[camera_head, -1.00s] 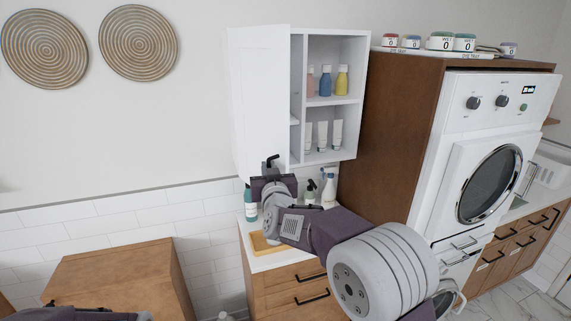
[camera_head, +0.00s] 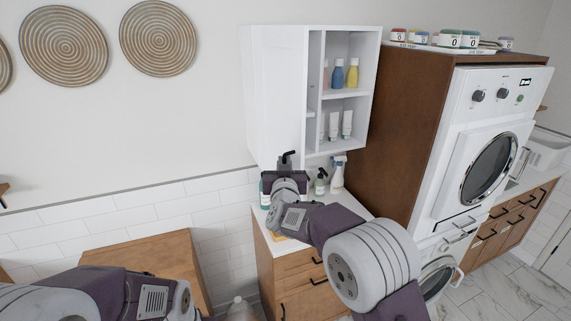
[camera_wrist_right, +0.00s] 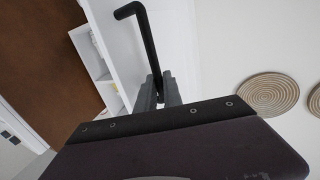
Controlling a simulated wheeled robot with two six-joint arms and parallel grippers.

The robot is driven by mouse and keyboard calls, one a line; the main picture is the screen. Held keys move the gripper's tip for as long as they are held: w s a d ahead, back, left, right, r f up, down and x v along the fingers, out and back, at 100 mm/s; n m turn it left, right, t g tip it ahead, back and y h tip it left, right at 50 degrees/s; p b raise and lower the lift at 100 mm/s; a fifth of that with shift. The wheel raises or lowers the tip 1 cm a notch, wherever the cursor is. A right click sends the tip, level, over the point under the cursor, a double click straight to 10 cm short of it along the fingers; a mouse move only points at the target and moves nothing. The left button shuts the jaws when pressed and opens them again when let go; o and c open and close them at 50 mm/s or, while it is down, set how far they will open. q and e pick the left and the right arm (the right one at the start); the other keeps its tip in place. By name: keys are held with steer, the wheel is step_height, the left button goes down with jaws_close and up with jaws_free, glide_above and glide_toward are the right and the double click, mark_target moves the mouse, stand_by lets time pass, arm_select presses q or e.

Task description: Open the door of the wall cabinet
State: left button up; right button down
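The white wall cabinet (camera_head: 376,60) hangs on the wall, with open shelves on its right side. Its white door (camera_head: 277,95) covers the left side and stands ajar, with a narrow strip of the inside showing past its right edge. My right gripper (camera_head: 286,165) is at the door's lower edge, at the black handle (camera_head: 287,154). In the right wrist view the black handle (camera_wrist_right: 143,40) runs down between the grey fingers of my right gripper (camera_wrist_right: 159,95), which are close on both sides of it. My left arm crosses the lower left; its gripper is not visible.
Bottles and tubes stand on the open shelves. Below is a wooden drawer unit (camera_head: 290,272) with a spray bottle (camera_head: 338,175) on top. A tall brown cabinet (camera_head: 400,130) with a washer stands right. A wooden cabinet (camera_head: 150,255) stands lower left.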

steer(key=c, duration=1.8)
jaws_free()
steer(key=shift+a+r, duration=0.1)
steer(key=shift+r, duration=0.25)
steer(key=shift+a+f, duration=0.1)
steer(key=shift+f, duration=0.2)
steer(key=s+b, duration=0.3)
steer(key=s, duration=0.5)
steer(key=shift+s+a, duration=0.1)
steer(key=shift+s, duration=0.25)
